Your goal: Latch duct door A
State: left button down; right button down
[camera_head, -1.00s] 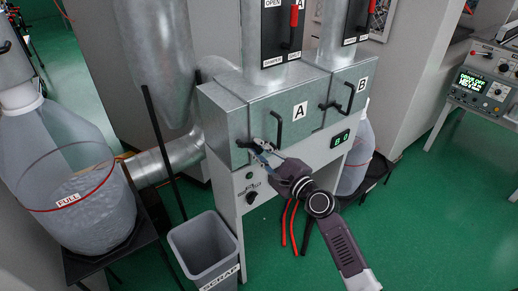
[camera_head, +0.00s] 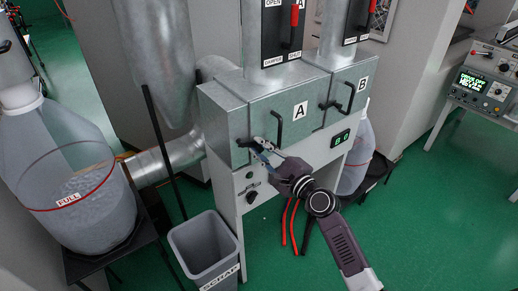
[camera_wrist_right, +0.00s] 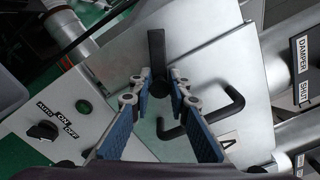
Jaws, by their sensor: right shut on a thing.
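Duct door A (camera_head: 287,110) is a grey metal panel marked with an "A" label and a black handle (camera_head: 280,127); it looks flush with the housing. A black latch lever (camera_wrist_right: 157,62) is at the door's lower left edge. My right gripper (camera_head: 254,144) is at this latch; in the right wrist view its blue-padded fingers (camera_wrist_right: 160,84) close around the lever's pivot end. The fingers hide part of the latch in the head view. The handle (camera_wrist_right: 222,112) is beside the fingers, apart from them. My left gripper is not in view.
Door B (camera_head: 350,88) with its own handle is to the right. A control panel with a knob (camera_head: 252,197) is below door A. A grey scrap bin (camera_head: 205,250) and a full collection bag (camera_head: 75,200) stand to the left.

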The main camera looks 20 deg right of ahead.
aim_at(255, 133)
jog(key=r+n, duration=0.1)
jog(key=n, duration=0.1)
jog(key=r+n, duration=0.2)
jog(key=shift+w+d, duration=0.15)
jog(key=shift+d, duration=0.25)
jog(key=c, duration=1.9)
grip_release()
jog(key=shift+c, duration=0.2)
jog(key=shift+f, duration=0.3)
jog(key=shift+s+f, duration=0.1)
jog(key=shift+s, duration=0.15)
jog(key=v, duration=1.1)
jog(key=shift+s, duration=0.3)
jog(key=shift+d, duration=0.1)
